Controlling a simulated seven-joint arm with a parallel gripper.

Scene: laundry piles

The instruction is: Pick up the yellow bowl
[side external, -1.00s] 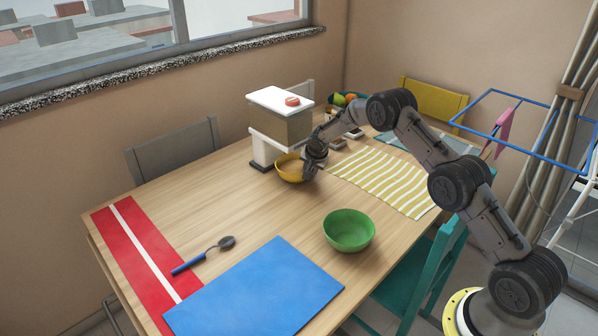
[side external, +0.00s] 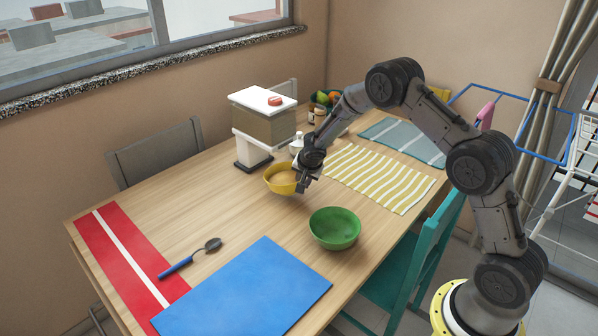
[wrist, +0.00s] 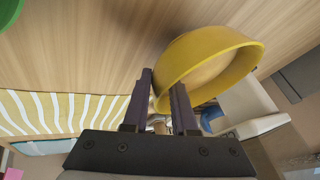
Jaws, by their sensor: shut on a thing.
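The yellow bowl (side external: 281,180) is near the middle of the wooden table, in front of the white-topped box. It is tan inside and looks slightly tilted. My gripper (side external: 303,182) is at its right side, shut on its rim. In the wrist view the yellow bowl (wrist: 190,58) lies between and beyond the two dark fingers of my gripper (wrist: 163,90), its wall pinched by them. I cannot tell for sure whether the bowl is clear of the table.
A green bowl (side external: 334,229) stands in front, right of the blue mat (side external: 243,290). A spoon (side external: 190,258) lies near the red mat (side external: 128,268). The white-topped box (side external: 263,122) stands close behind the bowl. A striped yellow cloth (side external: 380,178) lies to the right.

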